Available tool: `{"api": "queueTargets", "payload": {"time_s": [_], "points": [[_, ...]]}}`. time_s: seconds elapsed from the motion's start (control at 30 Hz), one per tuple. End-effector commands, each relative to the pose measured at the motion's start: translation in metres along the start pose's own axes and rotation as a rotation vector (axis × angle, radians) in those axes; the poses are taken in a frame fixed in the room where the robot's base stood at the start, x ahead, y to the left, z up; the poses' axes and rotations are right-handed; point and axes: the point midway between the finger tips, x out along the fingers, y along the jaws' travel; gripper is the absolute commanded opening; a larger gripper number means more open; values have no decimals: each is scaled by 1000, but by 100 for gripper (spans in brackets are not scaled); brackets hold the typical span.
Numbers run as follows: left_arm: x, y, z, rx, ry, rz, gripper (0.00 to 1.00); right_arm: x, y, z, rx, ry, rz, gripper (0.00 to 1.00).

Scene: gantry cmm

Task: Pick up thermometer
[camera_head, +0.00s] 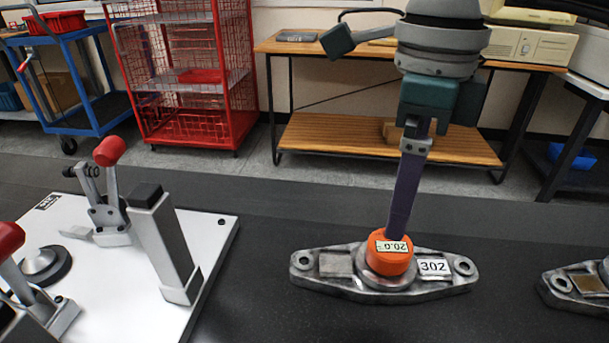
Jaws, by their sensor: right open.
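The thermometer (388,259) is a round orange puck with a small pale display reading 20.0, which appears upside down. It sits on the middle of a grey metal casting (345,284) labelled 302. My right gripper (398,230) comes down from above. Its long dark purple finger ends at the back upper edge of the thermometer, and I cannot tell whether it touches. It is open, seen edge-on, so the second finger and the gap are hidden. My left gripper is not in view.
A white fixture plate (110,285) with red-handled toggle clamps and an upright grey block (165,245) stands at left. Another metal casting (560,290) is cut off at right. The dark bench top between them is clear. A wooden table (350,135) and red wire cart (190,75) stand behind.

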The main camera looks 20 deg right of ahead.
Motion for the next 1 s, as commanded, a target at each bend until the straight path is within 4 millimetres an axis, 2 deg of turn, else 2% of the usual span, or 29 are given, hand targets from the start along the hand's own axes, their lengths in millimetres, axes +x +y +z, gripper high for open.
{"api": "queueTargets", "payload": {"time_s": [0.03, 0.17, 0.4, 0.53, 0.73, 1.0], "points": [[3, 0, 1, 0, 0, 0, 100, 10, 1, 0, 0, 3, 2, 100], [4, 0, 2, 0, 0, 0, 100, 25, 2, 0, -1, 2, 4, 100], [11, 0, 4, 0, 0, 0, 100, 62, 7, 0, 0, 0, 5, 100], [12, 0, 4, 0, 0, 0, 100, 70, 6, 1, -2, -1, 2, 100], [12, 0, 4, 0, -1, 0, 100, 70, 6, 1, -2, -2, 2, 100], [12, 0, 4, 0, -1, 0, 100, 69, 6, 1, -2, -2, 2, 71]]}}
